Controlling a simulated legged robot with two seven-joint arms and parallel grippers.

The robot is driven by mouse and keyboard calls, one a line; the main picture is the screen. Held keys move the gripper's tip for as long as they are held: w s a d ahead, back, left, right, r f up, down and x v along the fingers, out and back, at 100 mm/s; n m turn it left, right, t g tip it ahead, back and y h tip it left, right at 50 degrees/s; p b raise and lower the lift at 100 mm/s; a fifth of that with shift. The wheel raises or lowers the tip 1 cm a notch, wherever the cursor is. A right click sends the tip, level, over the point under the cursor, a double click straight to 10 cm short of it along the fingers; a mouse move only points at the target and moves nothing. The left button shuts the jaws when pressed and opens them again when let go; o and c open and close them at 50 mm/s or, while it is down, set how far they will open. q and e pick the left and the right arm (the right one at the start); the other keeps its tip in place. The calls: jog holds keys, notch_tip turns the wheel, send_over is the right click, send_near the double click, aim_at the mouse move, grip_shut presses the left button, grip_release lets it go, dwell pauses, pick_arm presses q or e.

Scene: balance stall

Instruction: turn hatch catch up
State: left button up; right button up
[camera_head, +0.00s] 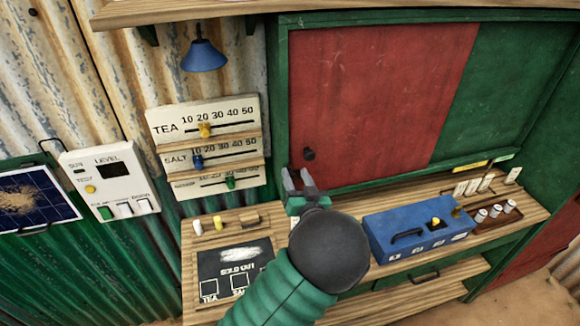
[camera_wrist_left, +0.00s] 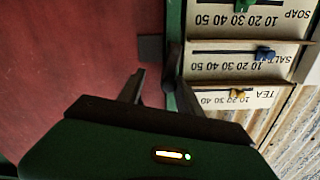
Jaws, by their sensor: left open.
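The red hatch panel (camera_head: 375,90) is closed in its green frame. My left gripper (camera_head: 299,179) is open, just below that knob in the head view. In the left wrist view, which is upside down, a dark upright bar (camera_wrist_left: 173,62), which looks like the catch, stands at the hatch's edge, between or just beyond the open fingers (camera_wrist_left: 160,88). A grey plate (camera_wrist_left: 150,48) is beside it on the red panel. I cannot tell whether the fingers touch the bar. My right gripper is not in view.
A scale board (camera_head: 208,150) with sliders hangs left of the hatch. Below are a wooden counter (camera_head: 345,212), a slate (camera_head: 235,268) and a blue box (camera_head: 418,228). A level panel (camera_head: 110,180) and a blue lamp (camera_head: 202,55) are on the wall.

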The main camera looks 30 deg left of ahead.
pick_arm(q)
jog(key=shift+s+a+r, duration=0.2)
jog(key=shift+s+a, duration=0.1)
jog(key=shift+s, duration=0.1)
jog(key=shift+c, duration=0.4)
jog(key=shift+s, duration=0.1)
jog(key=shift+c, duration=1.1)
jog(key=shift+a+f, duration=0.1)
grip_shut()
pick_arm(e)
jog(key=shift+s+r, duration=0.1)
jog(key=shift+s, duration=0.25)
pick_arm(q)
jog(key=shift+s+a+f+n+b, duration=0.1)
jog(key=shift+a+f+n+b, duration=0.05)
jog(key=shift+n+b, duration=0.4)
jog(key=shift+s+a+f+n+b, duration=0.1)
jog(key=shift+a+n+b, duration=0.05)
jog(key=shift+n+b, duration=0.4)
jog(key=shift+r+n+b, duration=0.15)
jog(key=shift+n+b, duration=0.15)
jog(key=shift+b, duration=0.1)
jog(key=shift+s+r, duration=0.1)
jog(key=shift+r, duration=0.05)
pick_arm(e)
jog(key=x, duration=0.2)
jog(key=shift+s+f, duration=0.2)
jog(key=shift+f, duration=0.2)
